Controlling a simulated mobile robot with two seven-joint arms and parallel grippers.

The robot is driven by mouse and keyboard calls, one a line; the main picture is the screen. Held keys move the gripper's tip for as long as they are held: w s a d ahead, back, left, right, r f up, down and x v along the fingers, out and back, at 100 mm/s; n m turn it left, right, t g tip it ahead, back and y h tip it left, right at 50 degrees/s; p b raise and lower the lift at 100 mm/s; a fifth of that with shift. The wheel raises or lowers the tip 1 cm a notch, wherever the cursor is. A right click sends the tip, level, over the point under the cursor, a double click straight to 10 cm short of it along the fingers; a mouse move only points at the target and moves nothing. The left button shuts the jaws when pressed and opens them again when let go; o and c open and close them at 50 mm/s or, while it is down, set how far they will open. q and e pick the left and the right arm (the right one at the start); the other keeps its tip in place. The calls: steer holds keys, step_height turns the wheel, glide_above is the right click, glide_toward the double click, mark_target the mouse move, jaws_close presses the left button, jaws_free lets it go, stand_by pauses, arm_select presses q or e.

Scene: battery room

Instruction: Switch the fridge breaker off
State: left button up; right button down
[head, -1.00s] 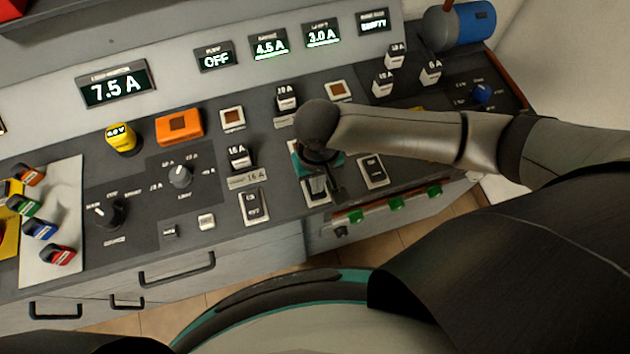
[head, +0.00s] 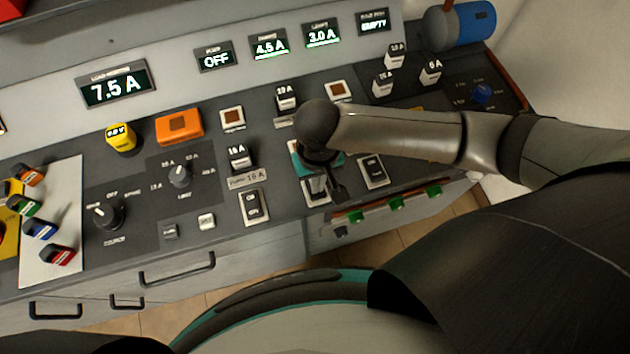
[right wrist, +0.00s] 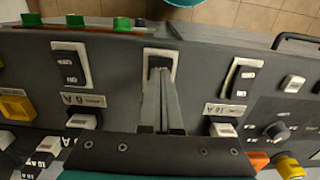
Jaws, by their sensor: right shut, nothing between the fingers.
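Three rocker breakers sit in a row along the console's front. The middle rocker (head: 317,188) is partly covered by my right gripper (head: 334,188); its label cannot be read. In the right wrist view, my right gripper's fingers (right wrist: 160,78) are shut and empty, with their tips over or against the middle rocker (right wrist: 160,60). Contact and the rocker's tilt cannot be told. The left rocker (head: 253,207) and right rocker (head: 374,170) are clear of the gripper. The second small display (head: 269,45) reads 4.5 A. My left gripper is out of view.
White fuses (head: 239,157) stand behind the rockers. A large display (head: 116,86) reads 7.5 A; smaller ones read OFF (head: 215,58), 3.0 A (head: 321,33) and EMPTY (head: 373,20). Green pieces (head: 396,204) line the front edge. A rotary knob (head: 180,175) sits to the left.

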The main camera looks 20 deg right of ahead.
steer(key=shift+f+b, duration=0.4)
steer(key=shift+f, duration=0.6)
stand_by(0.5)
steer(key=shift+r, duration=0.15)
step_height(320, 180, up, 7)
steer(key=p, duration=0.9)
stand_by(0.5)
